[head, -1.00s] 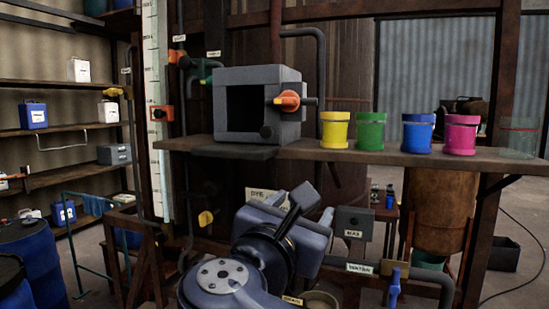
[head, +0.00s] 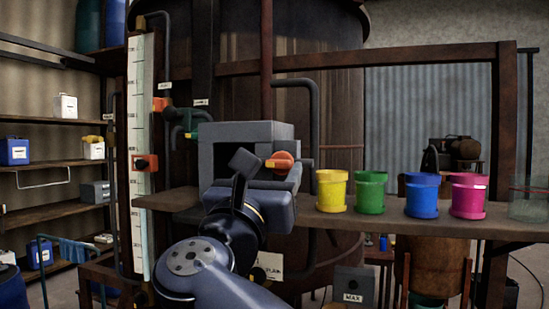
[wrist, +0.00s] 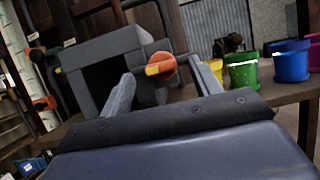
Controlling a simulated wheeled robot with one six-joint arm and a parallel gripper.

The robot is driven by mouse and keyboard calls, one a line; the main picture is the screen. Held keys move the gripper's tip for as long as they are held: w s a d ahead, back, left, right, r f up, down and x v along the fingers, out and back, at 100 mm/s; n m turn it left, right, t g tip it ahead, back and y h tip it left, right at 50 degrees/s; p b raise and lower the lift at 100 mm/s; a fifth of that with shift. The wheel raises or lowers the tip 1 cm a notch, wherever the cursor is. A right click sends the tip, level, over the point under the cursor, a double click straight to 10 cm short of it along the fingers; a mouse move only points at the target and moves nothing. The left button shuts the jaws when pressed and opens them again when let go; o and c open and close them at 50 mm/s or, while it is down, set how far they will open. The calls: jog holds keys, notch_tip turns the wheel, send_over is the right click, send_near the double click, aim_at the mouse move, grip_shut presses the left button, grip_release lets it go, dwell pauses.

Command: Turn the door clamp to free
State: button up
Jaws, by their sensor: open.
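The door clamp is an orange knob (head: 281,162) at the right front of a grey box (head: 245,131) on the shelf. It also shows in the wrist view as an orange knob (wrist: 160,65) with a lighter yellowish bar on its face. The box's dark opening faces me, partly covered by my arm in the head view. My gripper (wrist: 165,86) is open and empty, its two fingers apart. In the wrist view the knob appears between the fingers and beyond their tips. I cannot tell the remaining gap.
Yellow (head: 332,190), green (head: 370,192), blue (head: 422,195) and pink (head: 468,195) pots stand on the shelf (head: 400,222) right of the box, with a clear pot at the far right. A dark post rises behind the box.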

aim_at(281, 163)
jog(key=shift+p+x, duration=0.3)
jog(key=shift+x, duration=1.05)
jog(key=c, duration=1)
